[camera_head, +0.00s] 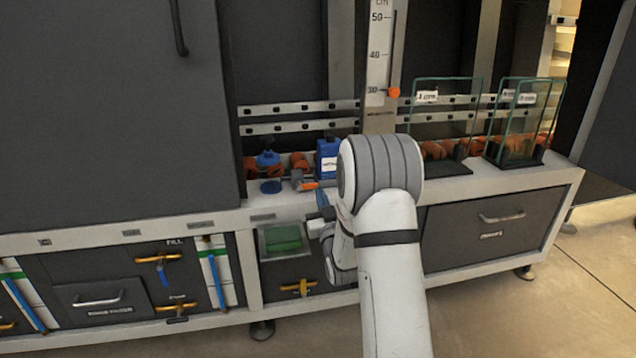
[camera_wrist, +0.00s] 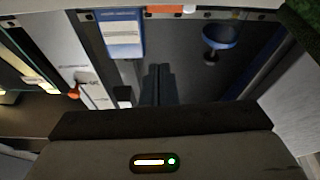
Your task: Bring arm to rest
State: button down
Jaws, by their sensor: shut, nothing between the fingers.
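My arm, white with grey joint bands, reaches up from the lower middle of the head view and bends over the washer's front ledge. My gripper (camera_head: 322,212) is at the left of the wrist joint, above the ledge's front edge, and is partly hidden by the arm. In the wrist view the two dark fingers of my gripper (camera_wrist: 158,84) lie side by side, shut, with nothing seen between them.
A blue box (camera_head: 328,160), a blue round item (camera_head: 268,160) and an orange-tipped tool (camera_head: 305,182) sit on the ledge. Glass tanks (camera_head: 440,120) stand to the right. A green block (camera_head: 284,238) sits in a recess below. Open floor (camera_head: 520,310) lies at the lower right.

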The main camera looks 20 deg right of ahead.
jog(key=shift+s+f, duration=0.2)
jog(key=shift+s, duration=0.3)
jog(key=s+a+r+g+p, duration=0.2)
jog(key=s+r+g+p, duration=0.15)
jog(key=r+p, duration=0.6)
jog(key=s+a+r+g+p, duration=0.25)
jog(key=r+g+p, duration=0.25)
jog(key=r+p, duration=0.5)
jog(key=s+a+r+g+p, duration=0.1)
jog(key=s+r+g+p, duration=0.2)
jog(key=s+r+p, duration=0.3)
jog(key=s+a+r+g+p, duration=0.2)
jog(key=s+r+g+p, duration=0.2)
jog(key=s, duration=1)
jog(key=s+a+r+g+y+p, duration=0.1)
jog(key=s+a+r+g+p, duration=0.1)
jog(key=s+r+p, duration=0.5)
jog(key=s+r+g, duration=0.1)
jog(key=s, duration=0.2)
jog(key=shift+s+r+g+p, duration=0.25)
jog(key=shift+r+g+p, duration=0.1)
jog(key=shift+r+p, duration=0.05)
